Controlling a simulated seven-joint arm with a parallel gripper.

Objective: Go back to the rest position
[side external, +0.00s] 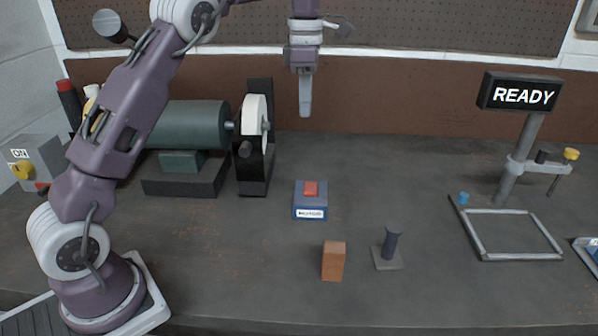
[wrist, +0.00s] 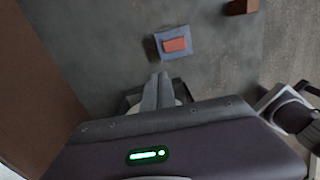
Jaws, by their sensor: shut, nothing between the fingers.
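My gripper (side external: 305,112) is shut and empty, pointing straight down, high above the back of the bench in the side external view. In the wrist view its fingertips (wrist: 159,77) are together with nothing between them. Below it and apart from it, a blue box with a red top (side external: 310,198) and a white label sits on the bench. The same blue box (wrist: 173,43) shows beyond the fingertips in the wrist view.
A bench grinder (side external: 190,125) stands left of my gripper. An orange-brown block (side external: 333,261) and a dark post on a square base (side external: 390,248) stand in front. A grey frame (side external: 508,257) lies at right, near a READY sign (side external: 520,93). The bench between is clear.

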